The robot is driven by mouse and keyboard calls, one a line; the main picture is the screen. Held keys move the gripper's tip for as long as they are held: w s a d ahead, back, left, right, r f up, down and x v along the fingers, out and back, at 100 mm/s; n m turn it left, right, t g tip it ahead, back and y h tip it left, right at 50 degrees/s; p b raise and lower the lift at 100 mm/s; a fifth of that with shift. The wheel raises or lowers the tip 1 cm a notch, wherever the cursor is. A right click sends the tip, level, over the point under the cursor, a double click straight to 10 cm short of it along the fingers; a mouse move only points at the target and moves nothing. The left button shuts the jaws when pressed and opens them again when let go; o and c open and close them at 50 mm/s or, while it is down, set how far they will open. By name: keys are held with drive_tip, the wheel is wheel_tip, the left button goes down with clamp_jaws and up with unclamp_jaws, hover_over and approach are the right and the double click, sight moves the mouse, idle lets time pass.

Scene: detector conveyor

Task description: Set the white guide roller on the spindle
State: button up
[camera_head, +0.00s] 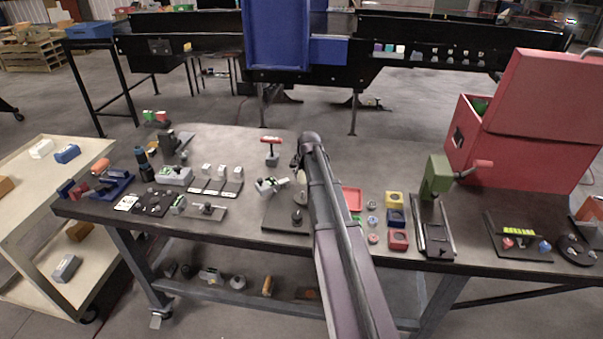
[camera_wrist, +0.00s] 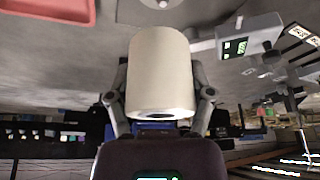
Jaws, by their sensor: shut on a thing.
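The white guide roller (camera_wrist: 160,72) is a plain off-white cylinder. In the wrist view it stands between the two fingers of my gripper (camera_wrist: 162,92), which are shut on its sides. A dark opening shows in its near end. A gap seems to separate the gripper from the plate.
A red tray (camera_head: 352,197) and small coloured blocks (camera_head: 396,217) lie right of my arm. A red-handled tool (camera_head: 271,143) stands behind.

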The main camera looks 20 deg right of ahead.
sight(303, 183)
drive_tip(key=shift+w+a+f, duration=0.1)
drive_tip(key=shift+a+f, duration=0.05)
drive_tip(key=shift+f+b, duration=0.35)
drive_tip(key=shift+b, duration=0.1)
drive_tip(key=shift+f+b, duration=1.75)
drive_tip(key=shift+f, duration=0.05)
drive_tip(key=shift+f+b, duration=2)
drive_tip(key=shift+b, duration=0.05)
idle(2.0)
drive_tip(key=o, duration=1.2)
drive_tip(key=shift+a+r, duration=0.1)
